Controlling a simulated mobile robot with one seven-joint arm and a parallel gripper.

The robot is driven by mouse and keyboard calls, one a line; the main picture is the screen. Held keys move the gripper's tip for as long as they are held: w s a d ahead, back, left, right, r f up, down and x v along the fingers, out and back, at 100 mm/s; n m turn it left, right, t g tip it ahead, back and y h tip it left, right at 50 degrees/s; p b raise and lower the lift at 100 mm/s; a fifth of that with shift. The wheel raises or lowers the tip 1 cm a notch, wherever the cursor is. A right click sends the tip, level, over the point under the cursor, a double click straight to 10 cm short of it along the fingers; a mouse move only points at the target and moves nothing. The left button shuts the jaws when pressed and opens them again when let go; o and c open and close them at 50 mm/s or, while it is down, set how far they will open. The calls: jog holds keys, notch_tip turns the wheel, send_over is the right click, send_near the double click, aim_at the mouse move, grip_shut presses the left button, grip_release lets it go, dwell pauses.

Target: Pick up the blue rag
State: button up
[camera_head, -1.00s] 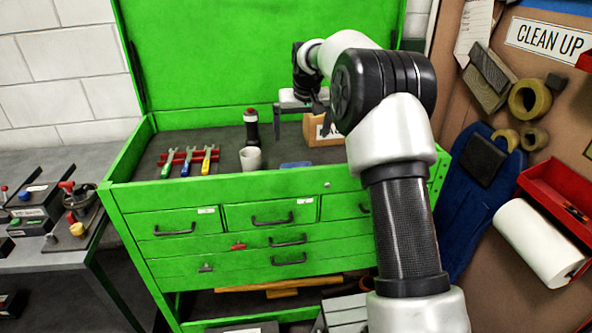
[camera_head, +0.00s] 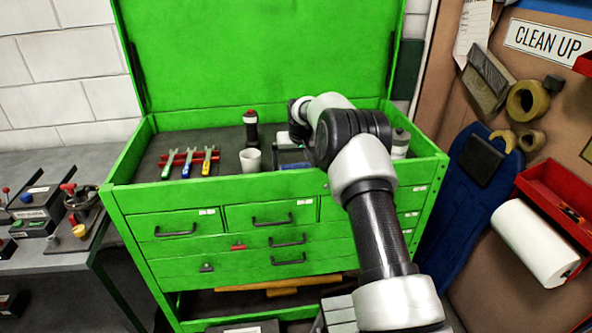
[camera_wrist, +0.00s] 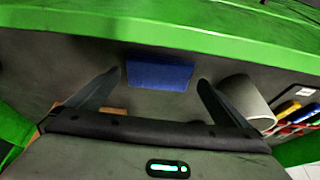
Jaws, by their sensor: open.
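The blue rag (camera_wrist: 160,75) lies flat on the dark tray top of the green chest, close to its green front rim in the wrist view. In the head view a small blue strip of the rag (camera_head: 294,166) shows just behind the front edge, right of the cup. My gripper (camera_wrist: 159,77) is open and empty above the tray. In the wrist view its two fingers point toward the rag, one on each side. In the head view the gripper (camera_head: 292,146) is low over the tray, partly hidden by my arm.
A white cup (camera_head: 250,159) stands close left of the rag; in the wrist view the cup (camera_wrist: 246,100) is just beside the right finger. The green lid stands open behind.

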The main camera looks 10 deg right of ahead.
jog(key=shift+x, duration=1)
jog(key=shift+r, duration=0.1)
jog(key=c, duration=0.9)
notch_tip(320, 180, up, 10)
jog(key=o, duration=0.5)
jog(key=shift+c, duration=0.2)
jog(key=c, duration=0.4)
